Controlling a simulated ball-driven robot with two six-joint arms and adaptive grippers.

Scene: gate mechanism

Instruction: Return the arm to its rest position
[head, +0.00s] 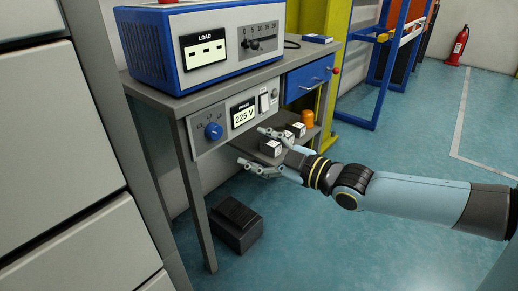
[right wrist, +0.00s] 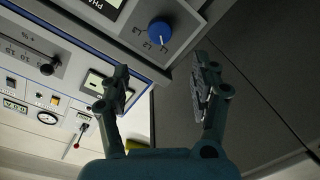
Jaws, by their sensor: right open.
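My right arm (head: 415,196) reaches in from the right edge in the head view. Its gripper (head: 254,148) is open, with its fingers spread in front of the bench (head: 180,96), just below the control panel. No object shows between the fingers. In the right wrist view the open gripper (right wrist: 160,68) also looks empty, with the blue knob (right wrist: 159,31) beyond the fingertips. In the head view the blue knob (head: 213,131) sits on the panel, left of the phase display (head: 243,113) reading 225 V. My left gripper is not in view.
Small blocks (head: 271,148) and an orange cylinder (head: 307,118) stand on the bench's lower shelf, close behind my fingers. A blue load unit (head: 200,45) sits on top. A dark box (head: 236,223) lies on the floor. Grey cabinets (head: 60,150) stand left.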

